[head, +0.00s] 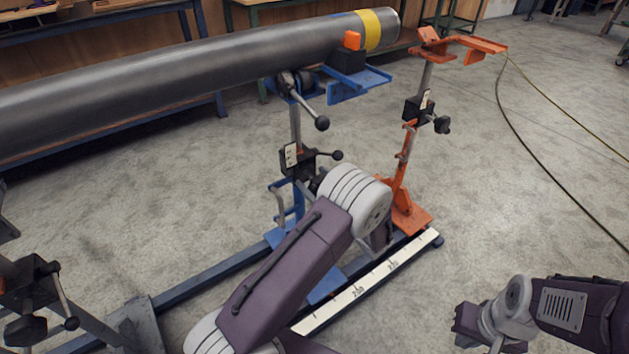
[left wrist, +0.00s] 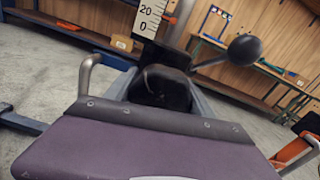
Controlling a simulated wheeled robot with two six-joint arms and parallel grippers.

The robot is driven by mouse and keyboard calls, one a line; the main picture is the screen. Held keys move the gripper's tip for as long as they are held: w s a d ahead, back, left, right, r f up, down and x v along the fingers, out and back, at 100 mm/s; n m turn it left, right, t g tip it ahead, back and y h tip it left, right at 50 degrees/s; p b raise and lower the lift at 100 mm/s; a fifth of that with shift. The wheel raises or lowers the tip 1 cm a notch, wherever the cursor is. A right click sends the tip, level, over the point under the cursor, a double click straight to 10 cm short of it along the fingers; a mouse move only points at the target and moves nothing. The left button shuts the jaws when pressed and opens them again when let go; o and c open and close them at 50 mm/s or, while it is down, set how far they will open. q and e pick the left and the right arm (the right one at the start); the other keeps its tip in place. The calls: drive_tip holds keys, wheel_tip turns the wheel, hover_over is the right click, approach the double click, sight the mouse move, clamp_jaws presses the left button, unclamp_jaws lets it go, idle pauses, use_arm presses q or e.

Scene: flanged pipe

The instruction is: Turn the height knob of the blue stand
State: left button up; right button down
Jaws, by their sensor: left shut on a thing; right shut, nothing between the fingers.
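The blue stand (head: 284,225) holds up the grey pipe's right part. On its post is a black clamp block (head: 291,158) with a white scale and a ball-ended lever (head: 336,155). In the left wrist view the black height knob (left wrist: 166,88) sits just below the scale plate (left wrist: 148,16), with the ball lever (left wrist: 243,50) to its right. My left gripper (left wrist: 165,101) is shut on this knob, a grey finger on each side. In the head view my left arm hides the knob and fingers. My right gripper (head: 468,319) is shut and empty at the lower right, fingers unclear.
The pipe (head: 200,60) with a yellow band lies across the upper left. An orange stand (head: 409,180) is close right of the blue one. A floor rail with a white ruler (head: 365,285) runs below. The floor at right is open except for a cable (head: 513,115).

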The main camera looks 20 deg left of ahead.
use_arm(q)
drive_tip(key=n, duration=0.3)
drive_tip(key=shift+f, duration=0.1)
drive_tip(key=n+b, duration=0.1)
drive_tip(key=n, duration=0.1)
drive_tip(key=shift+n, duration=0.3)
drive_tip(key=n+b, duration=0.2)
drive_tip(key=n, duration=0.2)
drive_tip(key=shift+n+b, duration=0.4)
drive_tip(key=o, duration=1.4)
drive_tip(key=shift+n, duration=0.3)
drive_tip(key=shift+c, duration=0.2)
